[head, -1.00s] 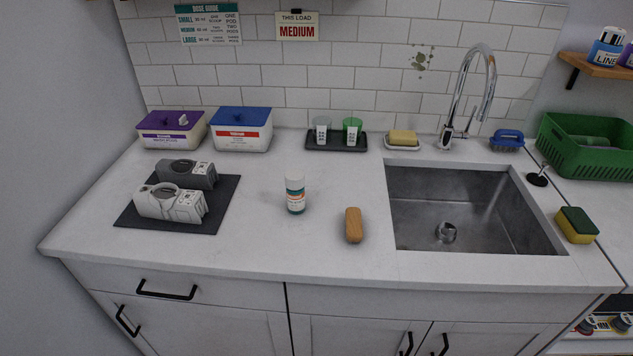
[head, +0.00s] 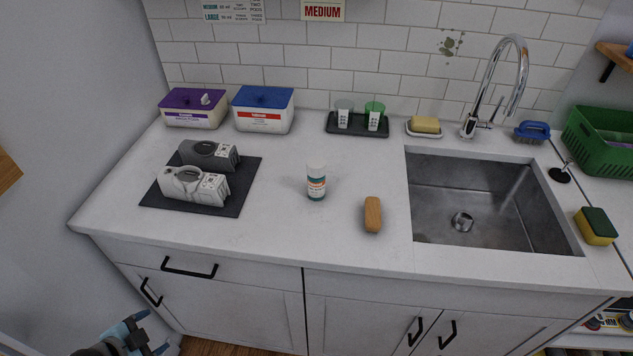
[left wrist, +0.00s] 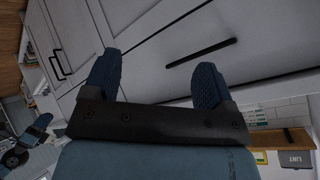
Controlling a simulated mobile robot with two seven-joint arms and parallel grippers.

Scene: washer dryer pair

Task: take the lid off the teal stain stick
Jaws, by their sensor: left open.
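The stain stick (head: 316,183) stands upright on the white counter, left of the sink. It has a white lid (head: 316,166) on top and a teal, white and orange label below. My left gripper (head: 152,335) is low at the bottom left in the head view, in front of the cabinets and well below the counter. In the left wrist view its two blue fingers (left wrist: 150,80) are spread apart with nothing between them, facing the white cabinet fronts. The stain stick does not show in the left wrist view. My right gripper is not in the head view.
A wooden-backed brush (head: 373,214) lies right of the stick. A dark mat (head: 234,199) with two grey devices lies left. Two tubs (head: 264,110), a dark tray (head: 357,130) and the sink (head: 470,200) surround clear counter around the stick.

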